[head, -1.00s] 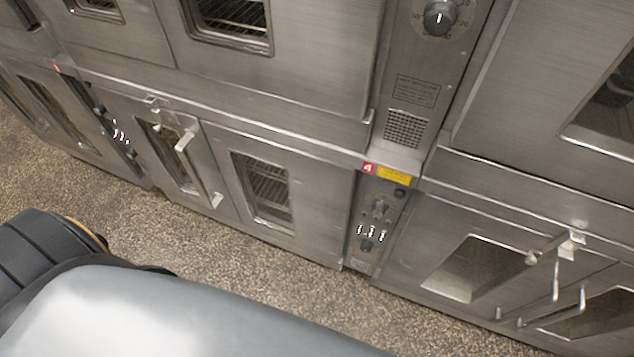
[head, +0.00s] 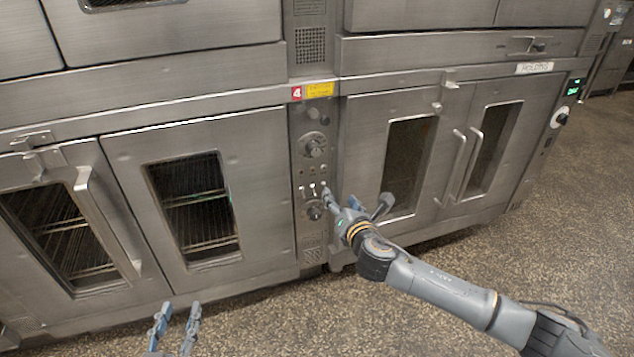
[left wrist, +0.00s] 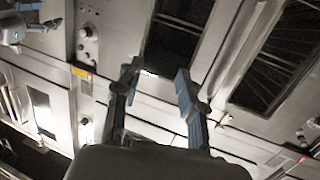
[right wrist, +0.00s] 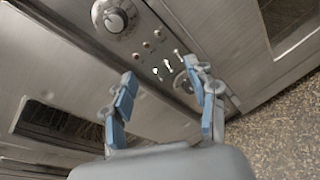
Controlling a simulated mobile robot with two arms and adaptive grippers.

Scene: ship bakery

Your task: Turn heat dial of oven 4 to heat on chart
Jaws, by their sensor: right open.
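Oven 4's control panel (head: 312,170) sits below a red "4" label (head: 296,93). It has an upper dial (head: 315,146) and a lower dial (head: 314,212), with small switches between them. I cannot tell which is the heat dial or read the settings. My right gripper (head: 345,203) is open in front of the lower panel. In the right wrist view, the lower dial (right wrist: 183,82) is partly hidden behind a finger, and the upper dial (right wrist: 115,18) is clear, apart from the fingers. My left gripper (left wrist: 158,72) is open and empty, low before the left oven doors. No chart is readable.
Oven doors with windows (head: 193,205) and bar handles (head: 100,220) flank the panel. A door handle (head: 453,165) stands out on the right. Another oven section marked "HOLDING" (head: 535,68) is further right. The speckled floor (head: 450,265) in front is clear.

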